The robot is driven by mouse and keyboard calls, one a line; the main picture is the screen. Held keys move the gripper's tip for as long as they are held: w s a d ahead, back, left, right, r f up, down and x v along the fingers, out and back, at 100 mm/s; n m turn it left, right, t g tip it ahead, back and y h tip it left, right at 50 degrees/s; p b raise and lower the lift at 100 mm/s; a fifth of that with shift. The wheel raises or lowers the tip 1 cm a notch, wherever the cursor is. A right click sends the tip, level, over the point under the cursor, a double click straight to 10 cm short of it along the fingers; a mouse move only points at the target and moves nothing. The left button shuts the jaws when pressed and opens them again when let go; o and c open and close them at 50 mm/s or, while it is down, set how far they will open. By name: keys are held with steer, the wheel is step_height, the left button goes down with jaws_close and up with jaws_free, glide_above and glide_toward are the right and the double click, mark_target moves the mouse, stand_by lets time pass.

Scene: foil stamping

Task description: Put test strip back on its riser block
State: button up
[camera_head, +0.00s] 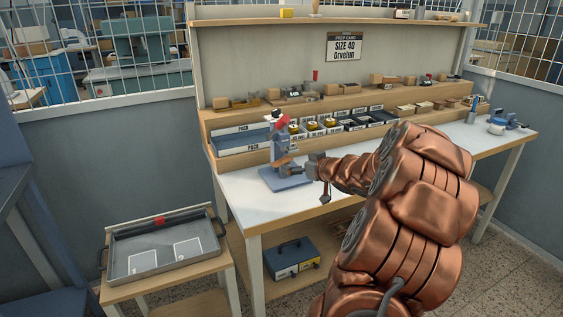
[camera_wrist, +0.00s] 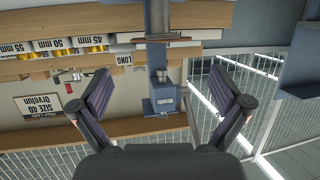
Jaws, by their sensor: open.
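My gripper (camera_head: 311,168) is beside the blue-grey foil press (camera_head: 279,146) on the bench. In the wrist view my gripper (camera_wrist: 160,88) is open, its two dark pads wide apart with nothing between them touching a pad. The press head (camera_wrist: 165,102), bearing a small label, shows beyond the pads. A thin brown strip-like piece (camera_wrist: 165,41) lies across the press column in that upside-down view; I cannot tell whether it is the test strip. I cannot clearly pick out the riser block in either view.
A grey tray (camera_head: 148,263) with white outlines and a red item stands on a low table at left. Blue bins (camera_head: 238,141) and small dark bins (camera_head: 355,122) line the bench back. Wooden blocks sit on the shelf.

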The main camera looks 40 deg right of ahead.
mark_target(283, 162)
steer(key=shift+x, duration=1.4)
steer(key=x, duration=0.3)
steer(key=shift+a+f, duration=0.15)
steer(key=shift+f, duration=0.15)
steer(key=shift+x, duration=0.85)
steer(key=c, duration=0.5)
steer(key=shift+r, duration=0.1)
